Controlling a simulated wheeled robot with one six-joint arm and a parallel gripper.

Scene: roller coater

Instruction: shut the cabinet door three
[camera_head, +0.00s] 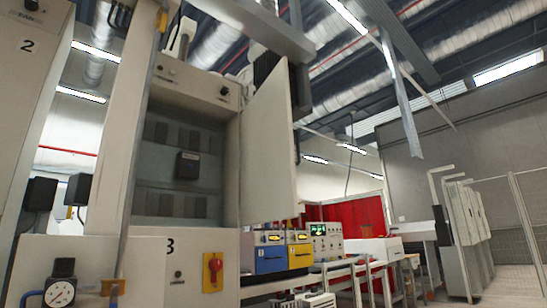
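The cabinet door (268,150) is a pale panel standing wide open. It is hinged at the right side of the grey cabinet (228,180) and swings out toward the right of the view. The cabinet's inside shows, with a dark small box (187,165) and several dark panels on its back wall. A "3", partly hidden, is marked on the pale front below the cabinet opening. My gripper is not visible in this view, so its state and its distance from the door do not show.
A pale upright post (110,130) stands left of the cabinet opening. A pressure gauge (60,292) is at bottom left and a red-and-yellow switch (213,272) is below the cabinet. Blue and yellow boxes (268,258) stand on a bench beyond the door.

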